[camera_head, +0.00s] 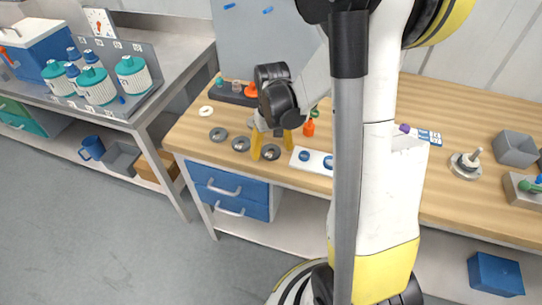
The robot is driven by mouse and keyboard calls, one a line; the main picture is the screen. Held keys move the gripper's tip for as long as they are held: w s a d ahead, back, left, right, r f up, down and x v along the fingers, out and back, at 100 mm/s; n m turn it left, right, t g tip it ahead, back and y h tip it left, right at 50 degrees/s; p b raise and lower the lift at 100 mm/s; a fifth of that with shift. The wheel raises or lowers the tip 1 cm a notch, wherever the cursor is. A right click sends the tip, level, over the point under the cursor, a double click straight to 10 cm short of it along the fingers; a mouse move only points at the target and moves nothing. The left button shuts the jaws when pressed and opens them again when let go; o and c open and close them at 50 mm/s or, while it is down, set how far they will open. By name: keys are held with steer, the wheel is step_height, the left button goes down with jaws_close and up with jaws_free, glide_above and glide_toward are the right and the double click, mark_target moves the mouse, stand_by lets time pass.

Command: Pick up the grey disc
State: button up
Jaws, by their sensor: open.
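Several grey ring-shaped discs lie in a slanting row on the wooden bench top. One grey disc (218,134) is at the left, a second grey disc (241,144) is in the middle and a third grey disc (270,153) is at the right. My gripper (272,146) points down with its yellow fingers apart. The fingers appear around or just behind the third disc; I cannot tell their height above it. The task's wording does not single out one of these discs.
A white ring (206,111) lies behind the discs. A white plate with blue rings (317,161) lies to their right. A dark rack (232,96) with small coloured parts and an orange bottle (309,128) stand near my gripper. The bench's front edge is close to the discs.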

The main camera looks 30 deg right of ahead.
steer(key=shift+f, duration=0.15)
steer(key=c, duration=1.2)
steer(key=shift+c, duration=0.2)
step_height(320, 180, up, 5)
steer(key=p, duration=0.2)
steer(key=shift+f+p, duration=0.2)
steer(key=shift+p, duration=0.15)
steer(key=shift+s+d+r+p, duration=1)
steer(key=shift+d+r+p, duration=0.1)
steer(key=shift+d+r, duration=0.65)
steer(key=shift+s+d+r+p, duration=1)
steer(key=shift+d+r+p, duration=0.1)
steer(key=shift+d+r, duration=0.6)
steer(key=shift+s+d+r+p, duration=1)
steer(key=shift+d+r+p, duration=0.1)
steer(key=shift+d+r, duration=0.65)
